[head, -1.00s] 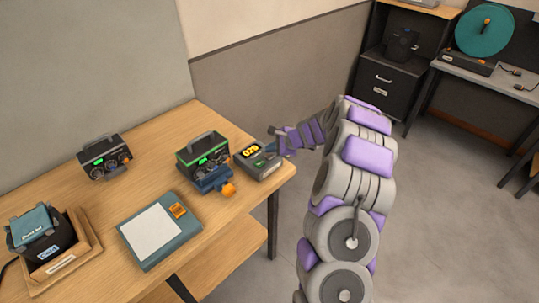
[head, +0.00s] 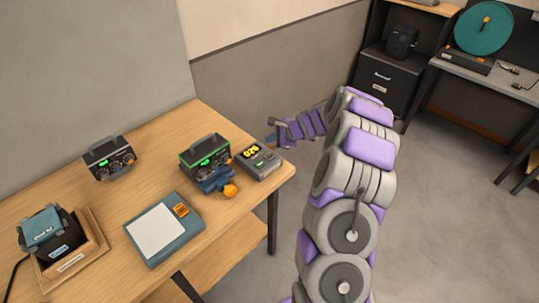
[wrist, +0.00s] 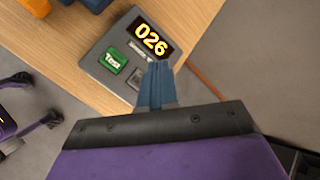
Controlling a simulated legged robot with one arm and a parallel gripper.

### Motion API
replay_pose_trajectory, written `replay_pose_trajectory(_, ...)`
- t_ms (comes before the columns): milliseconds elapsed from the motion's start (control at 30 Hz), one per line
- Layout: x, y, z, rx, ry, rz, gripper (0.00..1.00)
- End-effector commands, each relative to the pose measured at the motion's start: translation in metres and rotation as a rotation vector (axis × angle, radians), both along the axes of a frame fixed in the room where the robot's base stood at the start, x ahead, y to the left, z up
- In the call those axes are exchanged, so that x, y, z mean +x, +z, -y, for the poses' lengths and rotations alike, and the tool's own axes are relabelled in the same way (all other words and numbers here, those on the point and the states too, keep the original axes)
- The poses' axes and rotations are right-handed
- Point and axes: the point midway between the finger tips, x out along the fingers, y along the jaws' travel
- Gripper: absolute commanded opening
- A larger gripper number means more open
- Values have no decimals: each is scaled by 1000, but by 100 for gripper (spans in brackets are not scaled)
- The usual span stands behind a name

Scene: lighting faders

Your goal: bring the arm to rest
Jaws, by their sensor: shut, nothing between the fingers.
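My gripper (head: 273,139) is at the end of my purple and grey arm, raised just beyond the table's right corner. In the wrist view its blue fingers (wrist: 158,85) are shut together with nothing between them. A grey fader box (head: 259,161) with an orange lit display stands at the table's right end, close to my gripper and apart from it in the head view. In the wrist view the grey box (wrist: 108,72) shows the number 026 and a green "Test" button. The fingertips overlap its lower edge in that view.
A dark cabinet (head: 390,80) stands behind my arm.

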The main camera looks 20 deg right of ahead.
Motion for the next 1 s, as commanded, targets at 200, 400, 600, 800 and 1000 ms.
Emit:
replay_pose_trajectory(200, 0, -1, 0, 0, 0, 0, 0)
replay_pose_trajectory(400, 0, -1, 0, 0, 0, 0, 0)
replay_pose_trajectory(600, 0, 0, -1, 0, 2, 0, 0)
replay_pose_trajectory(800, -10, 27, -40, -32, 124, 18, 0)
replay_pose_trajectory(1000, -53, 79, -125, -119, 421, 44, 0)
